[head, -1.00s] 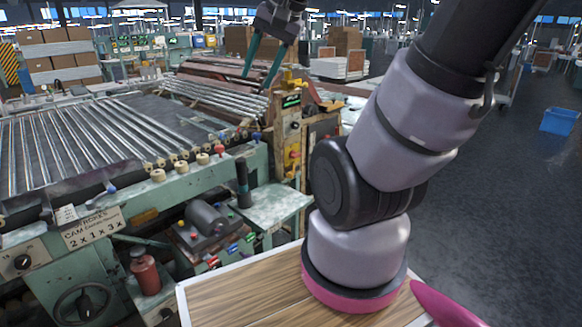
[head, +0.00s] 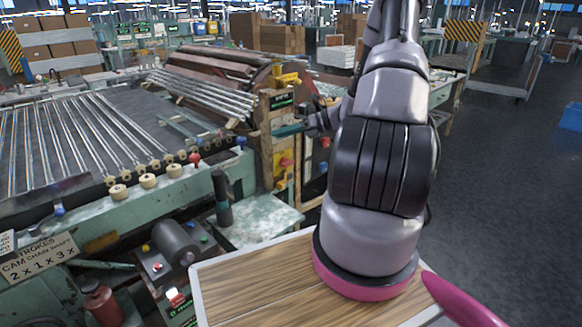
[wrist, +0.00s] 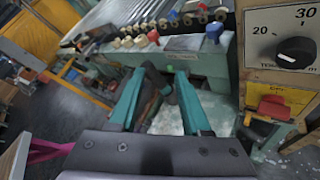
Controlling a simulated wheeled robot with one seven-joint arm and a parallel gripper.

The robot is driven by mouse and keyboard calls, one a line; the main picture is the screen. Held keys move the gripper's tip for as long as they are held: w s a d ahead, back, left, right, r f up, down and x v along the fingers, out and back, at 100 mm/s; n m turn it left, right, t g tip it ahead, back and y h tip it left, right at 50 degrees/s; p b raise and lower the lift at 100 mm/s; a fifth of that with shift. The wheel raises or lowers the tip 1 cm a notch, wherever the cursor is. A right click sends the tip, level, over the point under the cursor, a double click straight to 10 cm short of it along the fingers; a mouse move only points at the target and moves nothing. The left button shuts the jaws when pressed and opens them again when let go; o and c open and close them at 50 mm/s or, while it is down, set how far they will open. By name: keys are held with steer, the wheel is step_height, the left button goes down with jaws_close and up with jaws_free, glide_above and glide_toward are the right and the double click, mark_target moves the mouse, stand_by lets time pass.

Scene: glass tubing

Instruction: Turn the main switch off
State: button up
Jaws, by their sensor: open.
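A red switch (wrist: 274,108) on a yellow plate shows at the right of the wrist view, below a black dial knob. It looks like the main switch, but its label is too blurred to read. In the head view, a red switch (head: 285,162) sits on the upright control panel (head: 279,125) at the end of the roller machine. My gripper (head: 277,131) is in front of that panel, above the red switch. The wrist view shows my gripper (wrist: 158,72) with its two teal fingers apart and nothing between them. The red switch is right of the fingers, apart from them.
The black dial knob (wrist: 296,52) is marked 20 and 30. A green ledge (head: 255,222) juts out below the panel, with a dark upright cylinder (head: 222,200) beside it. Several coloured knobs line the machine edge. Open floor (head: 500,170) lies to the right.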

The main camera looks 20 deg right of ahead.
steer(key=w+d+f+m+t+h, duration=0.1)
steer(key=w+d+f+m+t, duration=0.1)
steer(key=d+f+m+t, duration=0.65)
steer(key=m+t+h, duration=0.2)
steer(key=m+h, duration=0.3)
steer(key=m, duration=0.6)
glide_toward(290, 165)
steer(key=x, duration=0.9)
steer(key=shift+w+a, duration=0.15)
steer(key=shift+a, duration=0.05)
jaws_close()
